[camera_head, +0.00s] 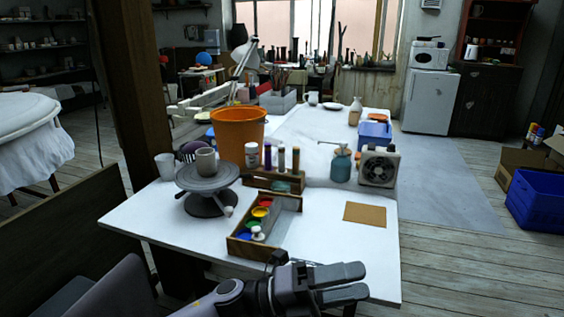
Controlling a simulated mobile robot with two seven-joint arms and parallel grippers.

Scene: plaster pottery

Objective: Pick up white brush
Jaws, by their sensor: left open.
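I cannot clearly pick out the white brush. A small white object (258,234) sits at the near end of the wooden paint tray (239,251), among pots of colour; it is too small to name for sure. Another short pale piece (228,211) shows at the base of the grey turntable (207,179). My left gripper (352,283) is open and empty at the table's near edge, fingers pointing right. It is apart from the tray, to its lower right. My right gripper is not in view.
The white table (355,262) is clear at its near right, except for a brown board (365,214). A grey fan (379,167), a teal bottle (341,164), an orange bucket (238,132) and several small bottles stand farther back.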

